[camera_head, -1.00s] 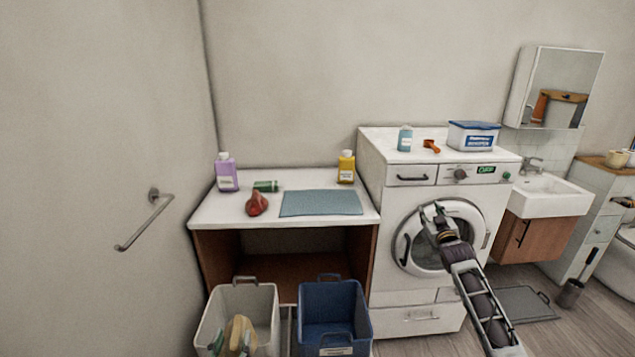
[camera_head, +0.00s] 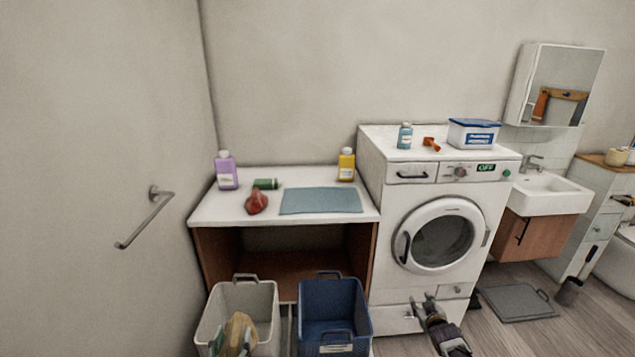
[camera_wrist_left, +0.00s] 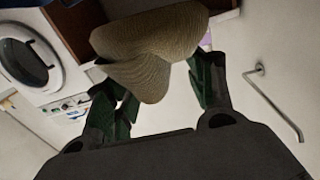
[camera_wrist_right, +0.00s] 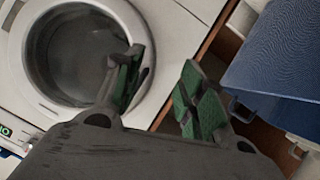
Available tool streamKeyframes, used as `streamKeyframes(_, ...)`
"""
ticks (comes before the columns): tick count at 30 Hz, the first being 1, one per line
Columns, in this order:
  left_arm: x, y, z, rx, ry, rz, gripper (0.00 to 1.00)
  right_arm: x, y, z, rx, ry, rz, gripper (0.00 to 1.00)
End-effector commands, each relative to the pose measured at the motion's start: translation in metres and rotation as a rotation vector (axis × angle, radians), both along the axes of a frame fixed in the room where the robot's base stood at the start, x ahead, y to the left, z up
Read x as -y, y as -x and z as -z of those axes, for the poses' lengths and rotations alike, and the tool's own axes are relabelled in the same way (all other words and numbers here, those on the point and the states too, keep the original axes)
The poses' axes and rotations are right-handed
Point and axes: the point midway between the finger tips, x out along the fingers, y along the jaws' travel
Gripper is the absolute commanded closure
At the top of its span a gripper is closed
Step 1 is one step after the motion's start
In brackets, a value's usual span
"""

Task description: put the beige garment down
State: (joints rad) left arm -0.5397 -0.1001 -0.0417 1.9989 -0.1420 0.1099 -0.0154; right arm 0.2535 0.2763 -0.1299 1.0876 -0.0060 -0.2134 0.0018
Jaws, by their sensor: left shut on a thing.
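The beige garment (camera_wrist_left: 150,45) is a bunched, folded lump between the fingers of my left gripper (camera_wrist_left: 160,85), which is shut on it. In the head view the garment (camera_head: 238,328) and my left gripper (camera_head: 233,342) overlap the pale grey basket (camera_head: 262,296) at the bottom; how high they are above it I cannot tell. My right gripper (camera_head: 424,304) is open and empty, low in front of the washing machine (camera_head: 400,283); in the right wrist view its fingers (camera_wrist_right: 160,85) are apart.
A blue basket (camera_head: 333,292) stands right of the grey one. The white counter (camera_head: 330,222) behind holds a blue-grey mat (camera_head: 320,201), a red lump (camera_head: 256,201), a green roll (camera_head: 265,184) and bottles. The washer's door (camera_head: 441,237) looks closed. A wall rail (camera_head: 148,222) is at left.

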Motion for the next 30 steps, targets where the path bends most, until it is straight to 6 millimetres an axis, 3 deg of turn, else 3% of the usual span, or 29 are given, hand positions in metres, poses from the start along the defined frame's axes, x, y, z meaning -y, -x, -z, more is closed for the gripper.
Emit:
streamKeyframes(3, 0.0, 0.0, 0.0, 0.001, 0.0, 0.0, 0.91, -0.003, 0.025, 0.039, -0.059, -0.006, 0.003, 0.6)
streamKeyframes(12, 0.0, 0.0, 0.0, 0.001, 0.0, 0.0, 0.91, -0.008, 0.091, 0.124, -0.199, -0.016, 0.01, 0.6)
streamKeyframes(30, 0.0, 0.0, 0.0, 0.001, 0.0, 0.0, 0.91, -0.023, 0.252, 0.265, -0.475, -0.035, 0.024, 0.6)
